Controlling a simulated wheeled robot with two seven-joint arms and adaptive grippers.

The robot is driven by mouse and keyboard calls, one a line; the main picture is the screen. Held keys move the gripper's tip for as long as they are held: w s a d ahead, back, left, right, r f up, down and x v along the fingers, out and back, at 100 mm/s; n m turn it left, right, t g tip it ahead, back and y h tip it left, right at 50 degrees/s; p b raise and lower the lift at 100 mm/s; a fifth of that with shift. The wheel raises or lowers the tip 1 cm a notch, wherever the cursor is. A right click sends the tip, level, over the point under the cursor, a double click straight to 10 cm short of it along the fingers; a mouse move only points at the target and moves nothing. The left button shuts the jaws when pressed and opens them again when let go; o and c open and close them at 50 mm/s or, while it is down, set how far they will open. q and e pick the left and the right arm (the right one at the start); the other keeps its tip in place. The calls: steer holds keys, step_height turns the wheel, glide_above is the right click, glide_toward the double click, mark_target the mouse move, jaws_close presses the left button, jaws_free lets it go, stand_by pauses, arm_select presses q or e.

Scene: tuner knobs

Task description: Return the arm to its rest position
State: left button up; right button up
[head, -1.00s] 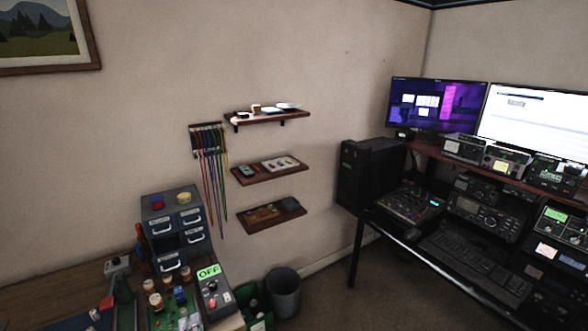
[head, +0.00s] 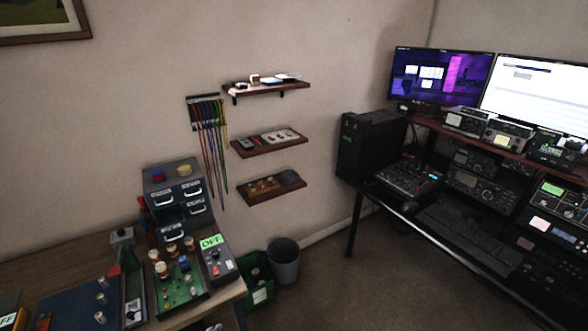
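Neither of my grippers shows in the head view. On the workbench (head: 40,272) at the lower left, a green circuit board (head: 182,296) carries several knobs with white and reddish-brown parts. A grey tuner box (head: 221,268) with a green "OFF" display (head: 211,241) stands at its right. Several silver knobs (head: 102,283) stand on a dark blue mat (head: 65,312) at the left. A small grey shape at the bottom edge, right of the board, is cut off and I cannot tell what it is.
A grey drawer cabinet (head: 183,208) stands at the back of the bench. A green crate (head: 262,294) and a bin (head: 284,262) stand on the floor beside it. Wall shelves (head: 270,146) hang above. A desk with monitors (head: 440,75) and radios fills the right. Floor between is clear.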

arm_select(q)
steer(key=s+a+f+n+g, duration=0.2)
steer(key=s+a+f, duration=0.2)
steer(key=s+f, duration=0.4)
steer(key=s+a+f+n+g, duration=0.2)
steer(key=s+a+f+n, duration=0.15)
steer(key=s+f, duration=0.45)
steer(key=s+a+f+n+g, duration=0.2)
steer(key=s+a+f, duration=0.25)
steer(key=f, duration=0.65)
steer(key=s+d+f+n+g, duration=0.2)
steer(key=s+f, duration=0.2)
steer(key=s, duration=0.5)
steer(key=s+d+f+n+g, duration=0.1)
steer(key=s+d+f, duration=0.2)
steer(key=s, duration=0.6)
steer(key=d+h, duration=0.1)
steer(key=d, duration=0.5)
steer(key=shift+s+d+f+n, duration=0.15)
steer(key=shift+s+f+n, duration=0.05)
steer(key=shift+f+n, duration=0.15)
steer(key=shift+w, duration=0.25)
